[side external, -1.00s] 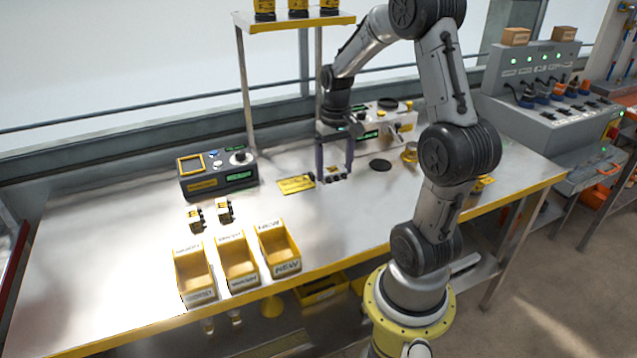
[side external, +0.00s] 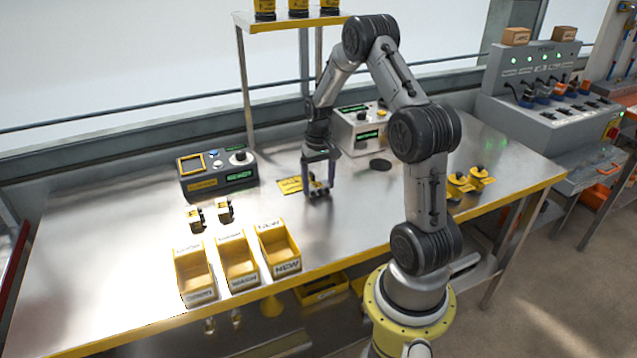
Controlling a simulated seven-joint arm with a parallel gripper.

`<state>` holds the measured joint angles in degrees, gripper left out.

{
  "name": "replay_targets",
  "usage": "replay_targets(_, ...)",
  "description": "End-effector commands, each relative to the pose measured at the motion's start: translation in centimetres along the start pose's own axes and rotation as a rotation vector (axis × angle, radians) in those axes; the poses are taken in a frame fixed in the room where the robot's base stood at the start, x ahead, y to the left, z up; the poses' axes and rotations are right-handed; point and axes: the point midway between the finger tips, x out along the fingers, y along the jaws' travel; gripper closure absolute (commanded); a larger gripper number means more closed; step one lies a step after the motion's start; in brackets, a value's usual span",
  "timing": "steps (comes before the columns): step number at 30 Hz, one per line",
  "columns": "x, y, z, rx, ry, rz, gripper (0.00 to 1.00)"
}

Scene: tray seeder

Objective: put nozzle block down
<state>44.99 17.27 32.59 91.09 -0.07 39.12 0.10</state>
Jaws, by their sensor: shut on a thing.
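My gripper (side external: 319,184) points down over the middle of the steel bench. It is shut on the nozzle block (side external: 319,188), a small dark and yellow piece between the fingertips. The block is low, close to the bench top; I cannot tell whether it touches. A flat yellow plate with dark lettering (side external: 288,186) lies just left of the block. The fingers hide part of the block.
Left are a dark control box (side external: 218,173), two small yellow-and-white blocks (side external: 224,209) and three yellow labelled bins (side external: 278,246). A white machine (side external: 362,130) and a black disc (side external: 380,165) are behind right. Yellow knobbed pieces (side external: 460,181) lie right.

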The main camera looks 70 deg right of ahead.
Motion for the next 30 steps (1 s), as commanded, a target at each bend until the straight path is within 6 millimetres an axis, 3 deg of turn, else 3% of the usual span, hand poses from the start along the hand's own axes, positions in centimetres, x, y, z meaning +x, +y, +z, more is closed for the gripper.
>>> replay_targets(11, 0.4, 0.0, 0.0, 0.000, 0.001, 0.000, 0.81)
replay_targets(12, 0.4, 0.0, 0.0, 0.000, 0.001, 0.000, 0.13)
replay_targets(14, 0.4, 0.0, 0.0, 0.000, 0.001, 0.000, 0.02)
replay_targets(23, 0.1, 0.0, -0.1, 0.000, 0.002, 0.000, 0.00)
replay_targets(30, -3.1, 0.0, -0.1, 0.000, 0.008, 0.000, 0.00)
